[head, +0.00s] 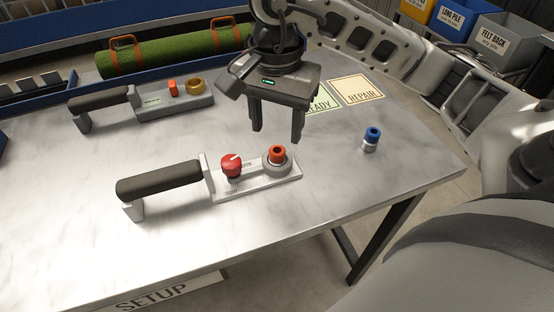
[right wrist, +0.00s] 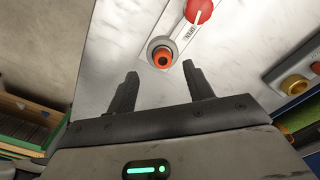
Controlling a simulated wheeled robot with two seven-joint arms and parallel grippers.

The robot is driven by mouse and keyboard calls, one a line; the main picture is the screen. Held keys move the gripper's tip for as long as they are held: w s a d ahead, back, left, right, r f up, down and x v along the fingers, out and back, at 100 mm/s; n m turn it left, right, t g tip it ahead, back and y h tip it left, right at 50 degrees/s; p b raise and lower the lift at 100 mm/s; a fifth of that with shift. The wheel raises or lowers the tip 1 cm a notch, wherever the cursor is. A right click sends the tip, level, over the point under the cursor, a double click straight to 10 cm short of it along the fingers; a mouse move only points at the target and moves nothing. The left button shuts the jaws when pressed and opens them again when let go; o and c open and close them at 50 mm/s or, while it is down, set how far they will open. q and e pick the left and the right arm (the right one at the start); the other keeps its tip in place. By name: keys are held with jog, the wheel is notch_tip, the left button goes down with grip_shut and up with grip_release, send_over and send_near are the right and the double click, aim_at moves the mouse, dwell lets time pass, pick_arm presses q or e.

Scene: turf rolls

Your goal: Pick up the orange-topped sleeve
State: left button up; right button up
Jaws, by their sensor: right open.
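The orange-topped sleeve (head: 277,154) sits upright in a grey ring at the right end of a handled metal fixture (head: 290,171) on the table. It also shows in the right wrist view (right wrist: 162,57), just beyond the fingertips. A red knob (head: 232,166) stands beside it on the same fixture. My right gripper (head: 276,138) is open and empty, pointing down above and behind the sleeve, apart from it. In the right wrist view its two fingers (right wrist: 160,72) are spread, with the sleeve lying between their lines. My left gripper is not in view.
A blue-topped sleeve (head: 371,139) stands alone at the right. A second handled fixture (head: 150,105) with a brass ring lies behind left. REPAIR (head: 356,90) and green cards lie at the back. A strapped turf roll (head: 175,50) lies behind. The front table is clear.

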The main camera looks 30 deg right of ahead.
aim_at(277, 149)
jog(key=shift+w+d+f+p, duration=0.1)
jog(key=shift+f+p, duration=0.05)
jog(key=shift+f, duration=0.85)
jog(key=shift+w+d+f+p, duration=0.1)
jog(key=shift+w+f, duration=0.05)
jog(key=shift+f, duration=0.9)
jog(key=shift+w+d+f+p, duration=0.1)
jog(key=shift+f+p, duration=0.05)
jog(key=shift+f, duration=0.85)
jog(key=c, duration=1.1)
